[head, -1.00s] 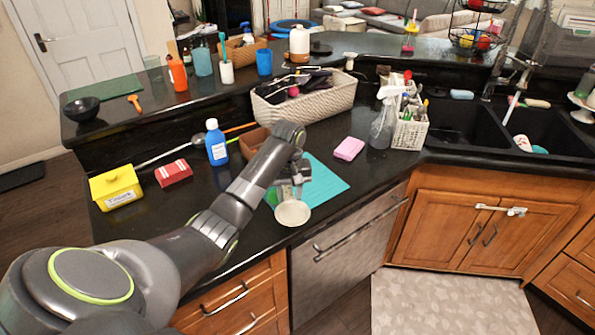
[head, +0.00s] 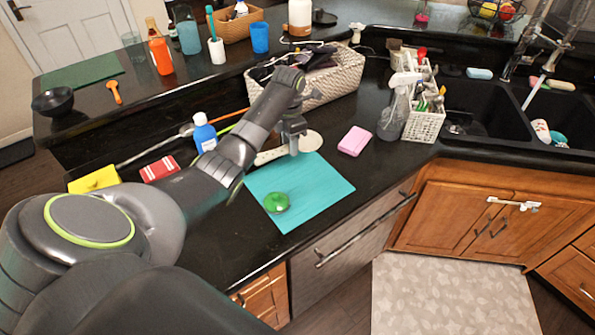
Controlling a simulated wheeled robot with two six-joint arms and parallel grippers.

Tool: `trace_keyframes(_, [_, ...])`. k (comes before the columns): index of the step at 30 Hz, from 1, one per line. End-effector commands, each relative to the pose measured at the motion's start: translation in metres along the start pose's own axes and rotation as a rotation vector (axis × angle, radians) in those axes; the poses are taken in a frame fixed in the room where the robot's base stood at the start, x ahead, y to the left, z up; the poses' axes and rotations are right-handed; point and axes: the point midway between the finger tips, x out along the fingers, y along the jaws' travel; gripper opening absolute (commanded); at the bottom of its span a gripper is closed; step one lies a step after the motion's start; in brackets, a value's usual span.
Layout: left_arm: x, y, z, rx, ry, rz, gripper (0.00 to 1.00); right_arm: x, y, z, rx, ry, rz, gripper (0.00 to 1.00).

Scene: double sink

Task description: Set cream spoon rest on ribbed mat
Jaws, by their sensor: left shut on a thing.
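The cream spoon rest (head: 311,141) is at the far edge of the teal ribbed mat (head: 322,188), partly covered by my gripper. My left gripper (head: 293,148) is shut on the spoon rest, pointing down. I cannot tell whether the spoon rest touches the counter or hangs just above it. A round green object (head: 276,202) lies on the near left part of the mat. The rest of the mat's visible surface is bare. My right gripper is not in view.
A pink sponge (head: 354,140) lies right of the mat. A woven basket (head: 338,80) stands behind my gripper. A blue bottle (head: 204,133) and a red striped box (head: 160,169) are to the left. A spray bottle (head: 394,115) and white caddy (head: 425,122) stand near the sink.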

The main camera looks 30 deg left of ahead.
Motion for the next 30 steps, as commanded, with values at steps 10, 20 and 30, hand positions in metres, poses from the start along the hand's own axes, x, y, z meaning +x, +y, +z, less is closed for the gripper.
trace_keyframes(10, [0.024,0.001,0.000,-0.141,0.003,-0.004,0.04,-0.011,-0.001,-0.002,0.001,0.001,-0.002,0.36])
trace_keyframes(20, [0.061,0.002,0.001,-0.139,0.000,-0.001,0.04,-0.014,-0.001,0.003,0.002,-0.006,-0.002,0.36])
trace_keyframes(30, [0.096,0.002,0.001,-0.137,-0.001,0.001,0.04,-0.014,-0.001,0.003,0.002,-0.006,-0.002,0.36])
